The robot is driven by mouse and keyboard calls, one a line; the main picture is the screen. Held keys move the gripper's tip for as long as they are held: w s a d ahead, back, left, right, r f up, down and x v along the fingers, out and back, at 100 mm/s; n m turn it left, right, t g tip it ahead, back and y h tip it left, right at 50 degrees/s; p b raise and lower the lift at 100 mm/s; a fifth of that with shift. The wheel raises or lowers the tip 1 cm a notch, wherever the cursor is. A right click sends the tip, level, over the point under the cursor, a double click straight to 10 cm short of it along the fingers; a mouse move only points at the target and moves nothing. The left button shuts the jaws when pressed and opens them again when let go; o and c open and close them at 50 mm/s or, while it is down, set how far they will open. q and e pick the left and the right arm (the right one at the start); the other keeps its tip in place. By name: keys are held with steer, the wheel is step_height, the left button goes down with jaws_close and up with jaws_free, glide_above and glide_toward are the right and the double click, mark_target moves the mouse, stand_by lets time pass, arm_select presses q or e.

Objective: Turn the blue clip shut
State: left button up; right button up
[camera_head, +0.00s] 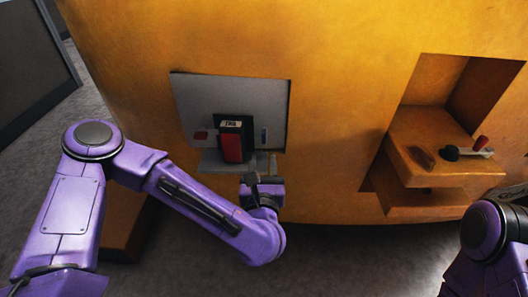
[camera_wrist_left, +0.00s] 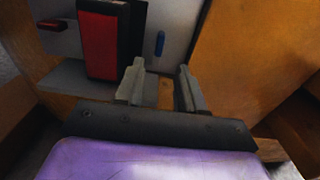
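The blue clip (camera_wrist_left: 160,43) is a small upright bar on the grey panel, right of a black and red block. In the head view the blue clip (camera_head: 264,136) shows small near the panel's right edge. My left gripper (camera_head: 262,165) is just below it. In the left wrist view the gripper (camera_wrist_left: 160,72) has its two fingers apart with nothing between them, pointing toward the blue clip and not touching it. My right arm shows at the lower right of the head view; its gripper is out of sight.
The grey panel (camera_head: 198,94) sits in a large yellow casting (camera_head: 335,100). The black and red block (camera_head: 233,148) stands on a grey ledge (camera_head: 215,167), with a red clip (camera_head: 200,135) to its left.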

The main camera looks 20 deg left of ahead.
mark_target(264, 140)
arm_select(q)
steer(key=x, duration=0.9)
steer(key=shift+w, duration=0.1)
jaws_close()
